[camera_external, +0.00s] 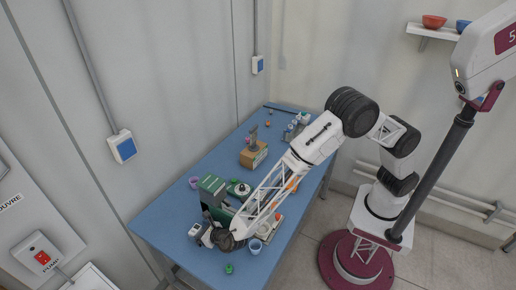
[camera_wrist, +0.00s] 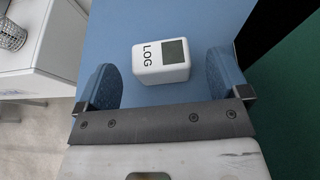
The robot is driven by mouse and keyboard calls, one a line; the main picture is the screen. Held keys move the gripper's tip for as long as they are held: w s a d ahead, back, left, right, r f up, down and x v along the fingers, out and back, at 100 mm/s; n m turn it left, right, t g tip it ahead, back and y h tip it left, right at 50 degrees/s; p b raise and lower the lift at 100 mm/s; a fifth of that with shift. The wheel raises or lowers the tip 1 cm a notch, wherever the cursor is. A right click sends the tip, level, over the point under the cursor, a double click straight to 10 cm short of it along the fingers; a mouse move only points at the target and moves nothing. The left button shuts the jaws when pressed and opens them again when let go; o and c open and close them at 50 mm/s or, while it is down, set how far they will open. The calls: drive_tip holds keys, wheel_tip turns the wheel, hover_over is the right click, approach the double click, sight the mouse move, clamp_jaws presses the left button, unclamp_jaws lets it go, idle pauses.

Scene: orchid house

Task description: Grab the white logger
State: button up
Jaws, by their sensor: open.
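The white logger (camera_wrist: 160,62) is a small white block marked LOG with a dark screen. In the wrist view it lies on the blue table (camera_wrist: 120,25) between the two blue fingers of my gripper (camera_wrist: 163,74), apart from both. My gripper is open, with nothing held. In the external view the logger (camera_external: 195,231) is near the table's front left edge, just left of my gripper (camera_external: 207,236). My wrist and forearm hide part of the table there.
A green box (camera_external: 211,188) stands close behind my gripper; a green surface (camera_wrist: 292,85) fills the wrist view's right side. A blue cup (camera_external: 255,246) and a small green item (camera_external: 229,268) are to the right and front. A cardboard box (camera_external: 254,155) stands farther back.

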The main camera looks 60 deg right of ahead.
sight(191, 231)
drive_tip(key=shift+x, duration=2.45)
drive_tip(key=shift+r, duration=0.1)
drive_tip(key=c, duration=1)
drive_tip(key=shift+r, duration=5)
